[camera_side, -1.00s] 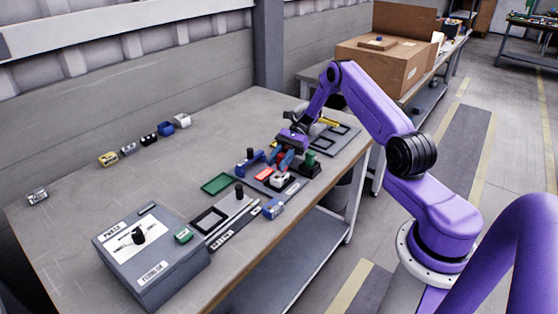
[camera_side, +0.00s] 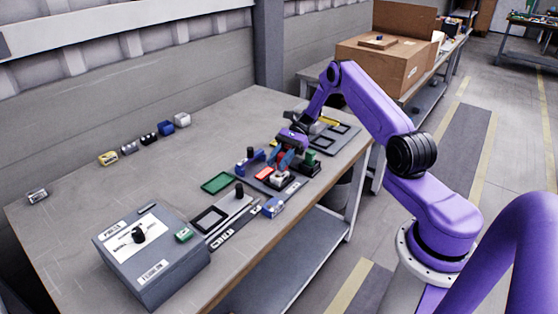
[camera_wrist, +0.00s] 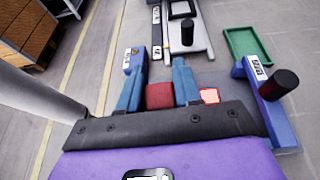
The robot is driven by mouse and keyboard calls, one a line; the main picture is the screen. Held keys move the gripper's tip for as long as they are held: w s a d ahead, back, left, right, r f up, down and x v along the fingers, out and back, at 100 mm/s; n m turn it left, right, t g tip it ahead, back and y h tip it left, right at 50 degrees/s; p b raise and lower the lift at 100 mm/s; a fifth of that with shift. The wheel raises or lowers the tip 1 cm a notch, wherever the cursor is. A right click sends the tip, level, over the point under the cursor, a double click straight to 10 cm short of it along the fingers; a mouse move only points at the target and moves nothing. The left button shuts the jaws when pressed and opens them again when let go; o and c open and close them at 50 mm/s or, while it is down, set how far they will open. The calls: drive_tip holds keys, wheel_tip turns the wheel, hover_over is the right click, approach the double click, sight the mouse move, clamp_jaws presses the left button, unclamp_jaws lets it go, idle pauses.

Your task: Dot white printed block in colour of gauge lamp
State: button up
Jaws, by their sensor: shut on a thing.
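My gripper (camera_side: 282,162) is shut on a dark red block-like piece (camera_wrist: 160,95), which sits between the blue fingertips in the wrist view. In the side view the gripper hangs low over a white block (camera_side: 281,178) on a dark plate. I cannot tell whether the red piece touches the white block, which the wrist view hides. A bright red pad (camera_side: 263,174) lies just left of the white block; it also shows in the wrist view (camera_wrist: 209,96). A green piece (camera_side: 312,158) stands to the right. No lit gauge lamp can be made out for certain.
A blue fixture with a black knob (camera_side: 244,168) stands close left of the gripper. A green tray (camera_side: 216,183), a blue labelled block (camera_side: 273,208) and a grey box with a dial (camera_side: 152,256) lie nearer. Several small blocks line the back. The table's left middle is clear.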

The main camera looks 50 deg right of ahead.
wheel_tip(320, 180, up, 7)
idle(0.9)
drive_tip(key=w+d+m+t+h, duration=0.6)
drive_tip(key=w+m+t+h, duration=0.1)
drive_tip(key=w+m+t, duration=0.5)
drive_tip(key=shift+s+d+f+m+t+h, duration=0.45)
drive_tip(key=shift+d+f+m+h, duration=0.55)
drive_tip(key=shift+f, duration=0.6)
drive_tip(key=shift+s+d+f+m+t+h, duration=0.4)
drive_tip(key=shift+d+f+m+h, duration=0.55)
drive_tip(key=shift+f, duration=0.6)
drive_tip(key=shift+s+d+f+m+t+h, duration=0.4)
drive_tip(key=shift+d+f+m+h, duration=0.65)
drive_tip(key=shift+f, duration=0.55)
drive_tip(key=shift+d, duration=0.1)
